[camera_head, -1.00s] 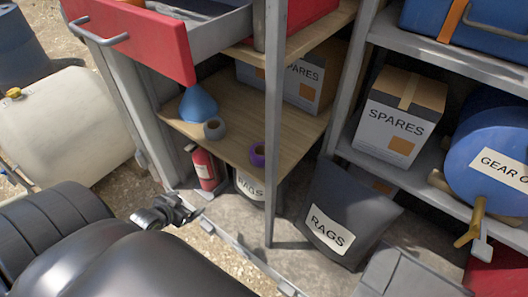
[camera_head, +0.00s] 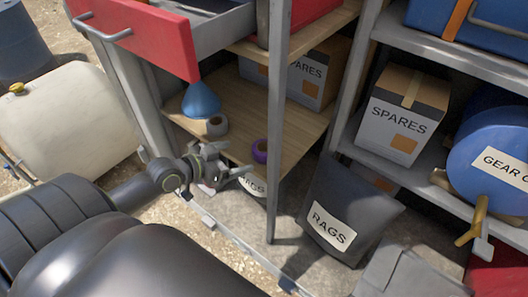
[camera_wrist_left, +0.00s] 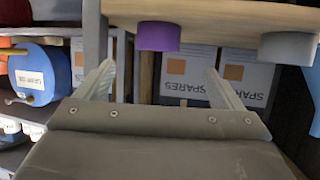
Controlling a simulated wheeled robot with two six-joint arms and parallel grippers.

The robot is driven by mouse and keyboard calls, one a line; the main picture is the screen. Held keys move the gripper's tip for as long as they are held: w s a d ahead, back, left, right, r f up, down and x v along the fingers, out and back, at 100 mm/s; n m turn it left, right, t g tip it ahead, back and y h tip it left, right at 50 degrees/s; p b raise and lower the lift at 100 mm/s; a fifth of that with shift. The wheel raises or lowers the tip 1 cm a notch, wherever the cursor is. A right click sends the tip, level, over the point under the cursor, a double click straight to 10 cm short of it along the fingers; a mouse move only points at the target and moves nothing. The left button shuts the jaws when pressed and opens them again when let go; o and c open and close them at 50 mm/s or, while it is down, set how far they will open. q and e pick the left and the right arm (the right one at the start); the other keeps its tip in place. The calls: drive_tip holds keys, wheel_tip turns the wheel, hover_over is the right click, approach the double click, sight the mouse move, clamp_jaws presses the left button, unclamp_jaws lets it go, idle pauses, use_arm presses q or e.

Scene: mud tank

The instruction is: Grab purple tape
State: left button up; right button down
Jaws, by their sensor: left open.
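The purple tape (camera_head: 260,151) is a small roll on the wooden shelf (camera_head: 285,133), near its front edge and beside the metal post. In the left wrist view, where the labels appear upside down, the purple tape (camera_wrist_left: 157,36) is at the top, between the two finger directions and beyond the fingertips. My left gripper (camera_head: 234,161) is open and empty, in front of the shelf, left of the tape and apart from it. Its spread fingers also show in the wrist view (camera_wrist_left: 162,82). My right gripper is not in view.
A grey tape roll (camera_head: 216,126) and a blue funnel (camera_head: 201,101) stand left of the purple tape. A grey upright post (camera_head: 275,170) is just right of it. A red drawer (camera_head: 150,38) hangs open above. A dark RAGS bin (camera_head: 345,205) stands right of the post.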

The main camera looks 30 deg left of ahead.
sight(262, 151)
use_arm(q)
drive_tip(key=x, duration=0.6)
drive_tip(key=shift+p, duration=0.3)
drive_tip(key=shift+p+x, duration=0.8)
drive_tip(key=shift+x, duration=1.85)
drive_tip(key=shift+s+d+f, duration=0.1)
drive_tip(key=c, duration=1.1)
